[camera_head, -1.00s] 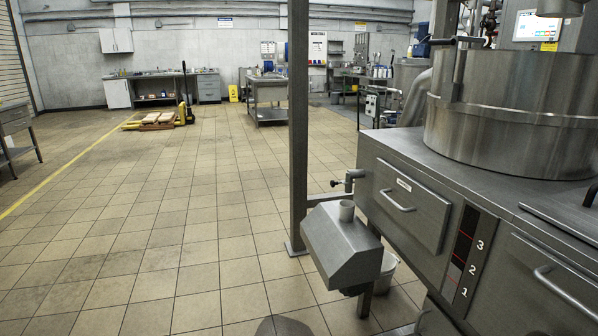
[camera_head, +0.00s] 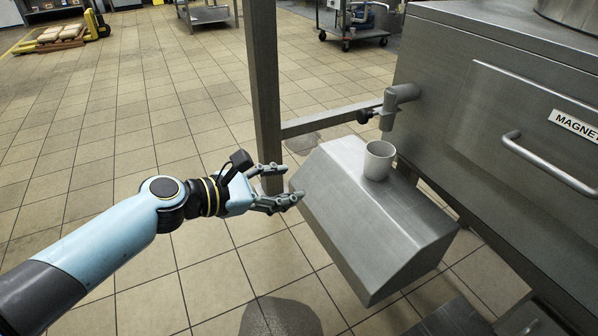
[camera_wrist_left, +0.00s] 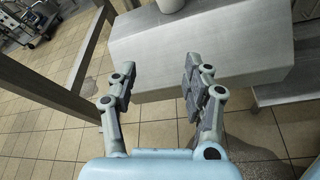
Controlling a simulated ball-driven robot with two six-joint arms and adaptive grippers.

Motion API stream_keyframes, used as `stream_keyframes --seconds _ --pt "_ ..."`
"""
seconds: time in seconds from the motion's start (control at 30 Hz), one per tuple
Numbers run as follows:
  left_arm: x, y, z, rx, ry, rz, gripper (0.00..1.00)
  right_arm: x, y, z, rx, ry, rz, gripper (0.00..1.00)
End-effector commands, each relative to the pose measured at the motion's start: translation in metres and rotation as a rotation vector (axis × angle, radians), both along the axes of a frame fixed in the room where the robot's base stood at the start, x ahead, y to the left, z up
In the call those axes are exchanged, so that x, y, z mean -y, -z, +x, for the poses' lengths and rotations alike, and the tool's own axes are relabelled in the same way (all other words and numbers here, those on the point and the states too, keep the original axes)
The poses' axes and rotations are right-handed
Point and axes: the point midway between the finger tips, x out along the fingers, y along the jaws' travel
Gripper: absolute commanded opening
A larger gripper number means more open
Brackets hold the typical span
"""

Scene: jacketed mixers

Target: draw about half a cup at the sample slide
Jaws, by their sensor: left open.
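A pale grey cup (camera_head: 379,160) stands upright on top of the steel sloped box (camera_head: 372,235), near its back edge. Just behind and above the cup, a tap (camera_head: 388,115) with a dark knob sticks out from the steel machine wall, its spout pointing down. My left gripper (camera_head: 288,190) is open and empty at the left edge of the box, left of the cup and apart from it. In the left wrist view my open fingers (camera_wrist_left: 160,88) face the box, and only the cup's base (camera_wrist_left: 170,5) shows at the top edge. My right gripper is not in view.
A steel post (camera_head: 263,90) with a crossbar (camera_head: 330,121) stands behind my left gripper. A drawer with a handle (camera_head: 545,160) and a "MAGNET" label is at the right. A yellow pallet jack (camera_head: 92,25) is far left. The tiled floor at left is clear.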

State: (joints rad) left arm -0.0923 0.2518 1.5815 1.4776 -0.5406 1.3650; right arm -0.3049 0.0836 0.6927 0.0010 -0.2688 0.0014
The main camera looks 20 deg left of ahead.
Motion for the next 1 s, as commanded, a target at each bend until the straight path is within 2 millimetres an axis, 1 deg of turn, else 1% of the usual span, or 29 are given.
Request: stream_keyframes --seconds 0.03,0.1,0.13,0.2,0.3,0.47,0.77,0.9,1.0 --pt "0.009 -0.019 0.008 0.015 0.001 -0.13 0.5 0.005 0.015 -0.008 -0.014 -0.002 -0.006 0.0" --pt "0.019 -0.053 0.014 0.023 0.014 -0.29 0.5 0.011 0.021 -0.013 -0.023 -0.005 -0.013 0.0" --pt "0.022 -0.065 0.016 0.025 0.02 -0.344 0.5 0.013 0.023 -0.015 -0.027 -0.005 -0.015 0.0" --pt "0.028 -0.087 0.017 0.026 0.039 -0.439 0.5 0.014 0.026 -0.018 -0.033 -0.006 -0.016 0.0" --pt "0.033 -0.103 0.019 0.025 0.053 -0.511 0.5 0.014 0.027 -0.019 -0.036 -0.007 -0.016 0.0" --pt "0.041 -0.109 0.029 0.028 0.055 -0.527 0.5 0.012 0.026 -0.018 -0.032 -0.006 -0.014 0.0" --pt "0.071 -0.107 0.067 0.026 0.054 -0.525 0.5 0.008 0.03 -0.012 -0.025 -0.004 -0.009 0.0" --pt "0.084 -0.108 0.084 0.025 0.054 -0.524 0.5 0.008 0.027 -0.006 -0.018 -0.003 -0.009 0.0" --pt "0.093 -0.107 0.095 0.025 0.054 -0.523 0.5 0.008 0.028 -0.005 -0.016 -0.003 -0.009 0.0"
